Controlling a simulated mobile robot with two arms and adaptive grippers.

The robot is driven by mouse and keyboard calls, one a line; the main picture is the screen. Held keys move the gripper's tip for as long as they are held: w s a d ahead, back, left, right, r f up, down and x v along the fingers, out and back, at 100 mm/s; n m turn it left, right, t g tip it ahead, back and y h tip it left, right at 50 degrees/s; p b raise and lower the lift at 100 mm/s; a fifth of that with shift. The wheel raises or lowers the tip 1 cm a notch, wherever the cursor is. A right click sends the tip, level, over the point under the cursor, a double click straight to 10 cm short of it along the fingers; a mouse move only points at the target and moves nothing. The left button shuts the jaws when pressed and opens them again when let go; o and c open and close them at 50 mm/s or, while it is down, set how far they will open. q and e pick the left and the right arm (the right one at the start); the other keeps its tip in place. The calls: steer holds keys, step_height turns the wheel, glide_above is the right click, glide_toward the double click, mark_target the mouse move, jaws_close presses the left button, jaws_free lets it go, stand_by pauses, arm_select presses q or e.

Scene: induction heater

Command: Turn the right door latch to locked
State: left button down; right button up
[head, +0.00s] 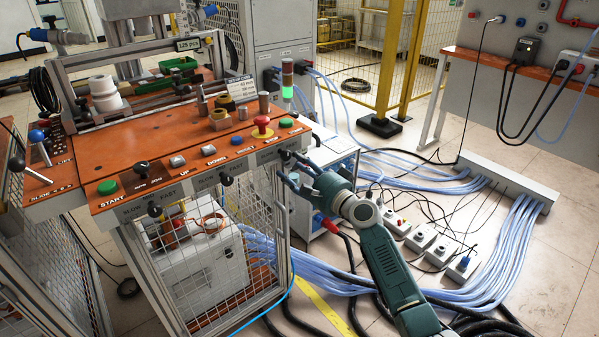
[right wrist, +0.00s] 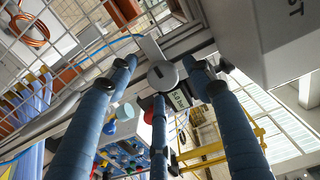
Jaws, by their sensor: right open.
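My right gripper (head: 298,171) is open at the right front corner of the orange-topped machine, just below the panel edge. In the right wrist view its blue-grey fingers (right wrist: 158,82) are spread around a grey latch with a round hub (right wrist: 162,75) and a flat tab (right wrist: 152,48), on the frame beside the wire mesh door (right wrist: 40,35). I cannot tell whether the fingers touch it. The mesh door also shows in the head view (head: 250,235). The latch itself is hidden by my gripper there. My left gripper is out of view.
The control panel (head: 130,205) carries coloured buttons and black-knobbed levers, one (head: 225,179) left of my gripper. A red emergency button (head: 262,128) stands on top. Blue hoses (head: 490,250) and socket boxes (head: 420,238) lie on the floor at the right.

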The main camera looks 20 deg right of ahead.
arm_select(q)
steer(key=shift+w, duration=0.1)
arm_select(e)
steer(key=v, duration=1.1)
steer(key=shift+s, duration=0.4)
